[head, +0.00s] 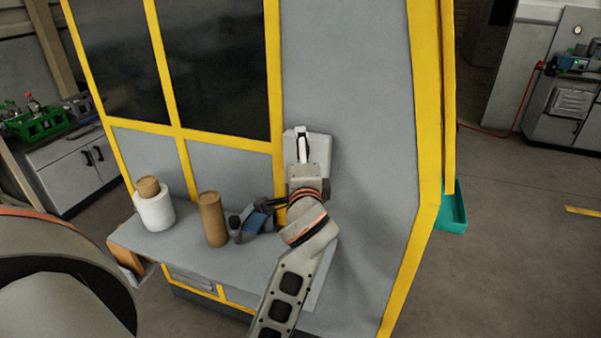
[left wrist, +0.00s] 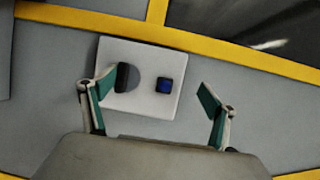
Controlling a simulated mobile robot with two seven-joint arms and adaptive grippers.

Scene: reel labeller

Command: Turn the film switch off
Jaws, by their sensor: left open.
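A white switch panel (left wrist: 142,103) is fixed to the grey machine wall. It also shows in the head view (head: 321,147), partly behind my left gripper. In the left wrist view a dark upright knob (left wrist: 122,77) stands on a round grey disc, and a blue square button (left wrist: 165,85) is to its right. No label is readable, so I cannot tell the film switch by its marking. My left gripper (left wrist: 158,83) is open in front of the panel. Its left fingertip overlaps or lies close beside the knob; contact cannot be told. My right gripper is out of view.
Yellow frame bars (head: 226,140) border the grey wall. A teal bin (head: 452,211) is at the right. Open floor lies beyond it.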

